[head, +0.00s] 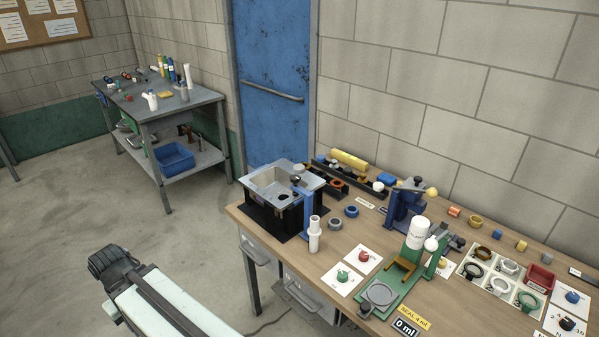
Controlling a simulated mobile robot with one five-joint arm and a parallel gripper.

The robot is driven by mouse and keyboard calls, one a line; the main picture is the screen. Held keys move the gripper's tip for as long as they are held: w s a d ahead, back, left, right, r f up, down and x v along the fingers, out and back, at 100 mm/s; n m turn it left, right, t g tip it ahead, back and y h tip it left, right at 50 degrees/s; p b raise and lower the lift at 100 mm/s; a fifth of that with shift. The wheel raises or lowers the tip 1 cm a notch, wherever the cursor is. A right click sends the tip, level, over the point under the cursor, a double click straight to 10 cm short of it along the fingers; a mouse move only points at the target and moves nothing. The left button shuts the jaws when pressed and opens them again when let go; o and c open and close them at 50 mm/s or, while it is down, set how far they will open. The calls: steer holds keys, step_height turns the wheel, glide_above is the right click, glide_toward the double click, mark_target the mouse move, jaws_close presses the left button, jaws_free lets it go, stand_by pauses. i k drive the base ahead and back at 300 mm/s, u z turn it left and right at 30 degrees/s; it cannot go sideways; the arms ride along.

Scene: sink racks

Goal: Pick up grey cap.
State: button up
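I cannot tell for certain which piece is the grey cap. A small round grey piece (335,224) lies on the wooden bench, right of the steel sink and next to a blue ring (351,211). Another grey round piece (299,169) sits at the back of the sink's top. A flat grey disc (380,293) lies on the green stand at the front. The dark end of my arm, which looks like my gripper (110,264), is at the lower left over the floor, well away from the bench. Its fingers are not clear.
The steel sink (268,187) stands on a black frame at the bench's left end. A white bottle (314,236) stands at its right front. A blue press (405,207) and green stand (391,298) crowd the middle. Open floor (190,245) lies between my arm and the bench.

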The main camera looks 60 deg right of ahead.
mark_target(298, 168)
steer(key=z, duration=0.1)
steer(key=i, duration=1.65)
steer(key=u, duration=0.1)
